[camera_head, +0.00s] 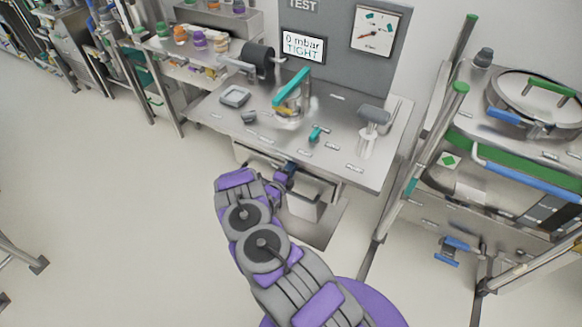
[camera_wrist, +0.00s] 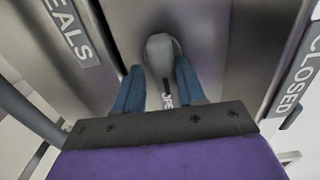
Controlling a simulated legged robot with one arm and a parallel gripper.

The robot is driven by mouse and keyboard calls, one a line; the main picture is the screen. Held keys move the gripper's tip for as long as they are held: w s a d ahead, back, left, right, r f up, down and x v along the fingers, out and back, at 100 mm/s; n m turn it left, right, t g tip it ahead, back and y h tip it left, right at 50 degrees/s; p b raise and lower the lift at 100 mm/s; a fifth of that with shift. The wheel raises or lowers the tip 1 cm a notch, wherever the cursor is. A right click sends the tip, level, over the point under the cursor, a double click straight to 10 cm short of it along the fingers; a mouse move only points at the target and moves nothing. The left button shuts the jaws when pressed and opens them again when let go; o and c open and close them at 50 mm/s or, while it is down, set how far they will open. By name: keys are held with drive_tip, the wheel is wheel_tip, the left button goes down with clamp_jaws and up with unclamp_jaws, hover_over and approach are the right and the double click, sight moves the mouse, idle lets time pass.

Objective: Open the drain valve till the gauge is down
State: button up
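The dial gauge (camera_head: 376,29) is on the grey test panel, its reddish needle pointing to the lower left. The display (camera_head: 303,45) beside it reads "0 mbar TIGHT". My gripper (camera_head: 287,172) is at the bench's front edge, small in the head view. In the wrist view its two blue fingers (camera_wrist: 158,78) are apart, with a rounded grey handle (camera_wrist: 163,55) between them. A gap shows at the handle's left; contact on the right is unclear. A "CLOSED" label (camera_wrist: 302,75) is at the right. I cannot tell for sure that this handle is the drain valve.
The steel bench (camera_head: 222,116) carries a fixture with a teal lever (camera_head: 292,90), a small teal handle (camera_head: 317,134) and a grey-topped post (camera_head: 373,115). A "SEALS" label (camera_wrist: 70,30) is at the left in the wrist view. The floor (camera_head: 110,210) at left is clear.

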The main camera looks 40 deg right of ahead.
drive_tip(key=shift+o, duration=0.9)
drive_tip(key=shift+r, duration=0.1)
drive_tip(key=p+v, duration=0.1)
drive_tip(key=v, duration=1.6)
drive_tip(key=shift+a+p, duration=0.25)
drive_tip(key=shift+p, duration=0.15)
